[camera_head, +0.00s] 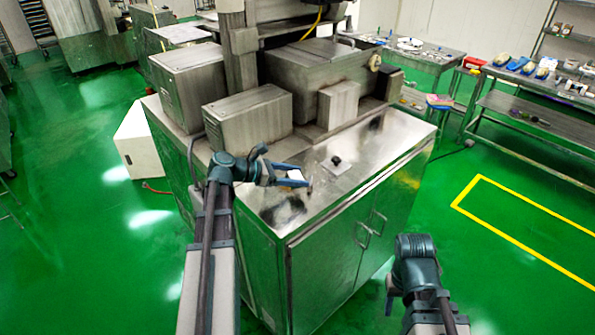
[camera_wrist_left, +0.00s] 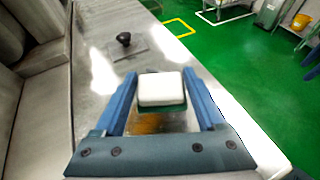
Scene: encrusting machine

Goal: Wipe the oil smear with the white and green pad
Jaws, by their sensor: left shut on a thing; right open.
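My left gripper (camera_head: 288,177) is shut on the white and green pad (camera_head: 296,175) over the steel cabinet top. In the left wrist view the pad (camera_wrist_left: 161,89) sits between the two blue fingers, white side up with a green edge below. An amber-brown smear (camera_wrist_left: 148,123) shows on the metal between the fingers, on the near side of the pad and partly hidden by the gripper. I cannot tell whether the pad touches the top. My right gripper (camera_head: 415,246) is at the lower right, off the cabinet's front corner; its fingers are hard to make out and nothing shows in it.
A black knob (camera_head: 336,160) on a small plate stands on the cabinet top (camera_head: 350,185), beyond the pad. Steel machine housings (camera_head: 248,117) rise behind. Dark patches mark the top near its front edge. Worktables (camera_head: 530,105) stand at the right, with open green floor between.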

